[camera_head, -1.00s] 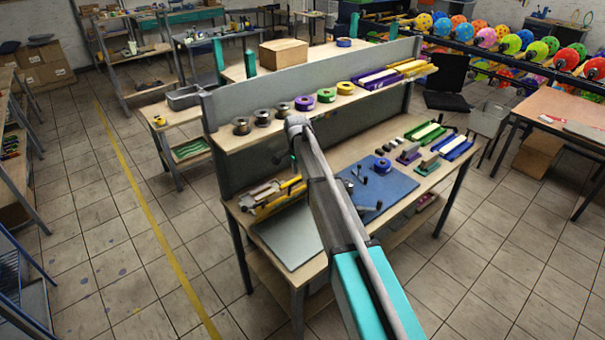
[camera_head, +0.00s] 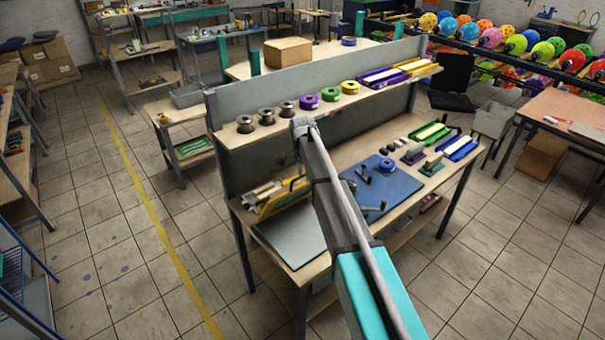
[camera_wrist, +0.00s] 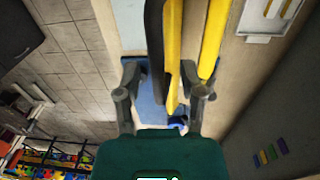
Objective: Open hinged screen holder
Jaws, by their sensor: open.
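The hinged screen holder (camera_head: 283,197) is a yellow frame at the left end of the workbench. Its yellow frame stands tilted up, with pale and grey parts just behind it. In the wrist view its yellow bars and a dark bar (camera_wrist: 154,40) run lengthwise between and past my fingers. My gripper (camera_wrist: 170,75) is open, with one finger on each side of these bars; I cannot tell whether either finger touches them. In the head view my arm hides the gripper.
A grey plate (camera_head: 292,235) lies in front of the holder. A blue mat (camera_head: 395,188) with small dark tools and a blue tape roll lies to its right. The shelf (camera_head: 232,136) above carries spools and tape rolls.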

